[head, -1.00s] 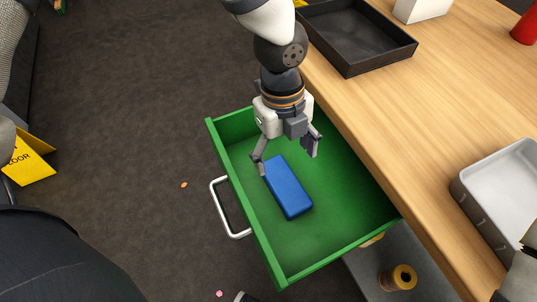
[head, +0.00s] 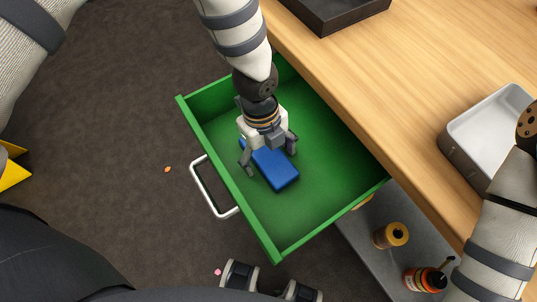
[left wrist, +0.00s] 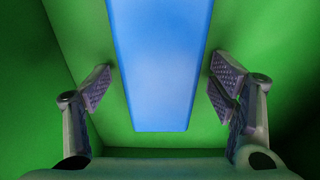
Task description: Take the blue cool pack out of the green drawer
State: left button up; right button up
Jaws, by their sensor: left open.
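The blue cool pack (head: 277,170) lies flat on the floor of the green drawer (head: 226,187), which is pulled open. My left gripper (head: 268,158) is inside the drawer over the pack's far end, pointing down, with a finger on either side of it. In the left wrist view the pack (left wrist: 163,65) runs between the two open fingers (left wrist: 162,85), with green gaps on both sides. It is not gripped. My right arm shows at the right edge, but its gripper is out of view.
The drawer's metal handle (head: 211,190) faces left. The wooden tabletop (head: 400,95) overhangs at right, bearing a black tray (head: 335,18) and a grey metal pan (head: 480,125). Jars (head: 391,235) stand on a grey surface below. A yellow sign (head: 14,172) stands at far left.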

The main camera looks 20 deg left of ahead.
pick_arm(q)
jog(key=shift+c, duration=0.6)
jog(key=c, duration=1.4)
